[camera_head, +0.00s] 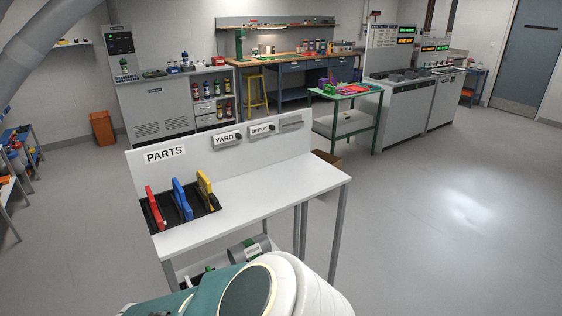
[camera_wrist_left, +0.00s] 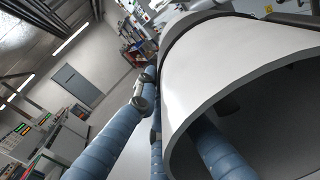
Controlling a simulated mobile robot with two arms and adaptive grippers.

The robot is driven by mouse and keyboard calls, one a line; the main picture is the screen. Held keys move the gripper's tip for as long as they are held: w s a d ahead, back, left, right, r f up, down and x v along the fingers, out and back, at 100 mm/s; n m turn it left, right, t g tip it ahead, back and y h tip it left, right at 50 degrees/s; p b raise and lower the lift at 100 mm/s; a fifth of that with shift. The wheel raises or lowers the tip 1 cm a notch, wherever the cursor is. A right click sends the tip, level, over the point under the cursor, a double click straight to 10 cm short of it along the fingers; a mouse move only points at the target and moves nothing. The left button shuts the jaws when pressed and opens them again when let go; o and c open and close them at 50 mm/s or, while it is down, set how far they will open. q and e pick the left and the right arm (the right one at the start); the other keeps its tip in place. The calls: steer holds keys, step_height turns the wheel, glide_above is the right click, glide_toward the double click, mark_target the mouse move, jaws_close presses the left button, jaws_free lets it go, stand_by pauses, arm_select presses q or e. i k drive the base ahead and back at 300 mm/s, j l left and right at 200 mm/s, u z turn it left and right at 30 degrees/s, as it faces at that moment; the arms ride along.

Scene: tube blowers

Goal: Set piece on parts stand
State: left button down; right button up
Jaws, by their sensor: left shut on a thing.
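The parts stand is a white-topped table (camera_head: 270,190) with an upright back panel and a "PARTS" label, in the middle of the head view. In the left wrist view, blue ribbed fingers of my left gripper (camera_wrist_left: 180,140) lie along a large white hollow piece (camera_wrist_left: 225,65). One finger shows inside its open end, and others run outside it. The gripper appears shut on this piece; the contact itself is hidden. In the head view the left gripper cannot be made out. My right gripper is in neither view.
A dark rack (camera_head: 206,208) on the stand's left holds red (camera_head: 155,208), blue (camera_head: 182,199) and yellow (camera_head: 208,189) parts. The top's right side is bare. A grey cylinder (camera_head: 248,247) lies below. Behind stands a green-legged table (camera_head: 346,123). Floor to the right is clear.

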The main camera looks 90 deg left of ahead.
mark_target(287, 181)
steer(key=i+j+u, duration=0.1)
steer(key=u, duration=0.3)
steer(key=i+j+u, duration=0.1)
steer(key=j+u, duration=0.3)
steer(key=i+u, duration=0.1)
steer(key=u, duration=0.3)
steer(key=i+j+u, duration=0.15)
steer(key=u, duration=0.25)
steer(key=i+u, duration=0.15)
steer(key=u, duration=0.25)
steer(key=i+l+u, duration=0.1)
steer(key=i+u, duration=0.25)
steer(key=i, duration=0.75)
